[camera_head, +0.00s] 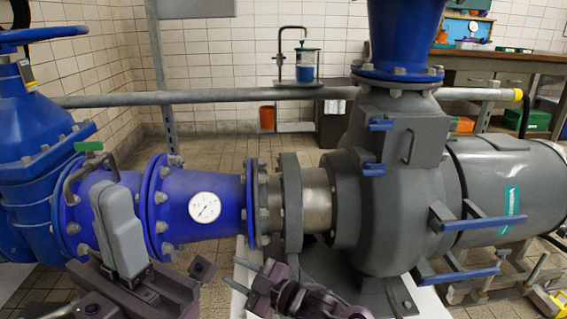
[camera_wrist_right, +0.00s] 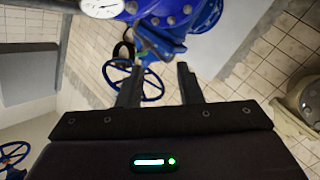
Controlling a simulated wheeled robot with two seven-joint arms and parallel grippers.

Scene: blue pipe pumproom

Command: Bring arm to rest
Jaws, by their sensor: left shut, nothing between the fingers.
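My left gripper (camera_head: 160,286) is dark purple-brown and low at the left in the head view, in front of the blue pipe. My right gripper (camera_head: 264,284) is low near the middle of the head view, in front of the pump's flanges. The right wrist view shows its two dark fingers (camera_wrist_right: 158,86) apart, with nothing held between them. No other task object is named.
A blue handwheel (camera_wrist_right: 110,72) shows beyond the right fingers. Tiled floor (camera_head: 215,160) lies behind.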

